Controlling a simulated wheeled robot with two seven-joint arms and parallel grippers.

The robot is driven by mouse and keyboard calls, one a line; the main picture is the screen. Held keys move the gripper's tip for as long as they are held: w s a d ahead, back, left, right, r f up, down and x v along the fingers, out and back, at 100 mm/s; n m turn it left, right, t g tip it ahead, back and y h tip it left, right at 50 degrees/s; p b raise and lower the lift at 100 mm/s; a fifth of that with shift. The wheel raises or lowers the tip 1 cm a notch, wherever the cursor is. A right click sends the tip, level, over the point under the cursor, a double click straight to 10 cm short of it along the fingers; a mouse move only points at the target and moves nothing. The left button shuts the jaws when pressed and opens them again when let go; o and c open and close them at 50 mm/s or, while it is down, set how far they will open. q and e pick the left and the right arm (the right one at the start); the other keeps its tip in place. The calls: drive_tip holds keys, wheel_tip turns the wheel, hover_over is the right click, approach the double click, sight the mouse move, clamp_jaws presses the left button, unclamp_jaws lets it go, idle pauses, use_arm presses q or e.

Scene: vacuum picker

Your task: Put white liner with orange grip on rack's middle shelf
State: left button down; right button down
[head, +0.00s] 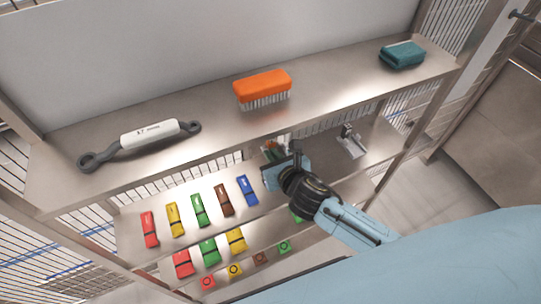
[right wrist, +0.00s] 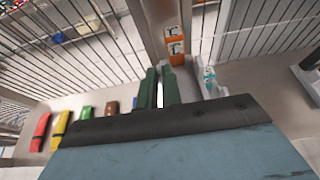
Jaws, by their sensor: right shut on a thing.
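My right gripper (head: 274,158) reaches in over the middle shelf (head: 325,150) of the rack, right of a row of coloured blocks. In the right wrist view its dark green fingers (right wrist: 160,75) are close together. The white liner with orange grip shows there as an orange labelled part (right wrist: 174,42) at the fingertips and a whitish part (right wrist: 208,80) beside them. The gripper is shut on it. In the head view only a small orange and green bit shows by the fingers, mostly hidden. Whether it touches the shelf I cannot tell. My left gripper is not in view.
The top shelf holds a white-handled wrench-like tool (head: 150,134), an orange brush (head: 262,87) and a teal block (head: 402,54). On the middle shelf, several blocks, including a blue one (head: 247,190), stand left and a grey-white item (head: 351,142) lies right. More blocks are lower.

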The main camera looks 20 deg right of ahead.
drive_tip(key=shift+w+a, duration=0.1)
drive_tip(key=shift+w, duration=0.1)
drive_tip(key=shift+f, duration=0.25)
wheel_tip(320, 180, down, 5)
drive_tip(key=b, duration=0.4)
drive_tip(key=shift+s, duration=0.15)
drive_tip(key=shift+f+b, duration=0.7)
drive_tip(key=shift+b, duration=0.25)
wheel_tip(320, 180, down, 3)
drive_tip(key=b, duration=0.3)
drive_tip(key=shift+f, duration=0.15)
drive_tip(key=c, duration=1.6)
unclamp_jaws()
